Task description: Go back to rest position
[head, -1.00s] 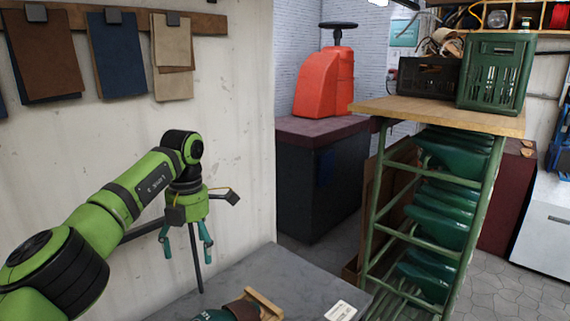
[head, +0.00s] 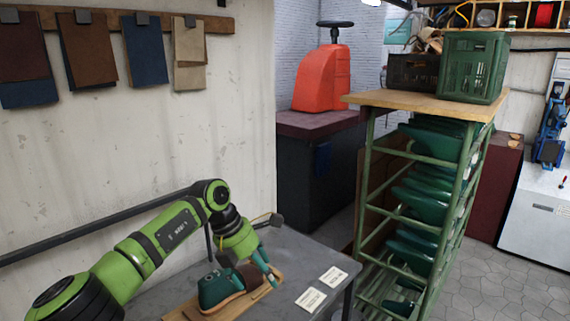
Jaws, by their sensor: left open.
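My left gripper (head: 250,268) is low over the grey table (head: 290,248), pointing down at a teal and brown sandal or shoe form (head: 222,288). The form lies on a wooden board (head: 262,291). My right gripper is not in view.
Two white cards (head: 311,299) lie on the table right of the board. A green rack (head: 420,200) with green forms stands to the right, with a green crate (head: 474,68) on top. A wall (head: 130,150) is behind my arm. Floor shows at the right.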

